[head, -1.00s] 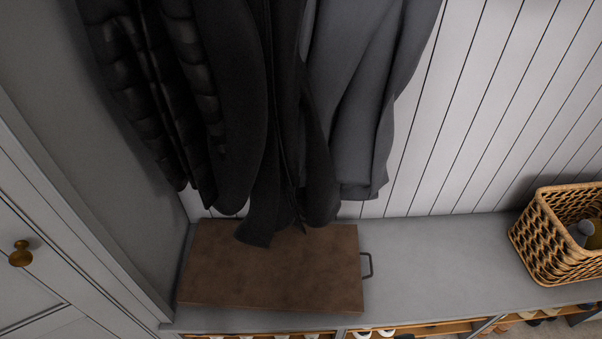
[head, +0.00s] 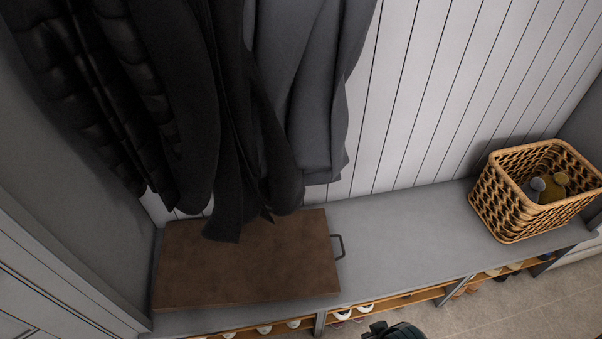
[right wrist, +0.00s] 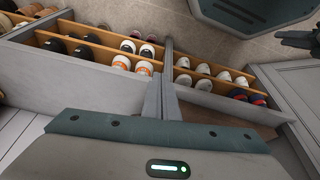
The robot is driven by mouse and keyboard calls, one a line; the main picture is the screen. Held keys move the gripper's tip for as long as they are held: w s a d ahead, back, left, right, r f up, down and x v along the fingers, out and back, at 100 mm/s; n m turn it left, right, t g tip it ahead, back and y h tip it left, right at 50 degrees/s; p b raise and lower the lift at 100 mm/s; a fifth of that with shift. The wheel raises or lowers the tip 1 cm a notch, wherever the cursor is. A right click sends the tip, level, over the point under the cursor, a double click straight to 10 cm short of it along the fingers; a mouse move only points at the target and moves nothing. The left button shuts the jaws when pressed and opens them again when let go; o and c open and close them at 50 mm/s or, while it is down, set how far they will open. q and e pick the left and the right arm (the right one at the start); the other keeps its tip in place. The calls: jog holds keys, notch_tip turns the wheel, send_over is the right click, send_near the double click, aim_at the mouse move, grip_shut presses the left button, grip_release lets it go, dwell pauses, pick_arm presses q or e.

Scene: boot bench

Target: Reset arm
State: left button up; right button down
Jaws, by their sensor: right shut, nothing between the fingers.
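My right gripper (right wrist: 162,88) shows in the right wrist view. Its two grey fingers are together and empty, above the front edge of the boot bench. A dark, rounded part of my own arm shows at the bottom edge of the head view. A dark shape at the right edge of the right wrist view looks like my left gripper (right wrist: 296,40); it is cut off and too small to tell open from shut. The grey bench top (head: 405,225) carries a brown flat case (head: 245,265) with a dark handle at its right end.
A wicker basket (head: 500,205) holding bottle-like items stands at the bench's right end. Dark coats (head: 190,100) and a grey coat (head: 305,90) hang over the case. Several shoes (right wrist: 135,55) fill the shelves below. The middle bench top is clear.

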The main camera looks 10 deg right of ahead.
notch_tip(320, 180, down, 20)
jog(key=s+a, duration=0.1)
jog(key=s, duration=0.1)
jog(key=s+f, duration=0.7)
jog(key=f, duration=0.4)
jog(key=shift+s+f+n+t+y, duration=0.2)
jog(key=shift+s+n+t+y, duration=0.1)
jog(key=shift+s+y, duration=0.1)
